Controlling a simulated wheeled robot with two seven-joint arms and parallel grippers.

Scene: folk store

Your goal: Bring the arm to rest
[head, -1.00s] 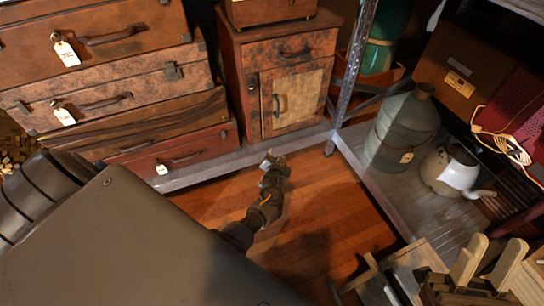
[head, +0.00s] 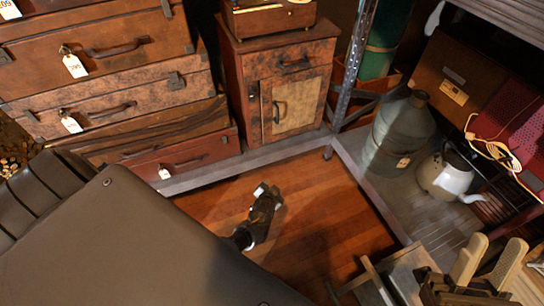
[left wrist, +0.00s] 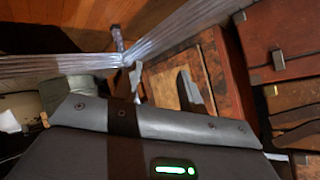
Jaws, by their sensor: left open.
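Behind the fingers is a reddish-brown wooden front (left wrist: 158,74).
Stacked suitcases (head: 110,105) with tags stand at the left, beside the wooden cabinet (head: 232,90). A metal shelf at the right holds a grey jug (head: 400,130) and a white kettle (head: 445,177). Wooden furniture (head: 385,280) stands at the lower right. Bare floor lies between.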

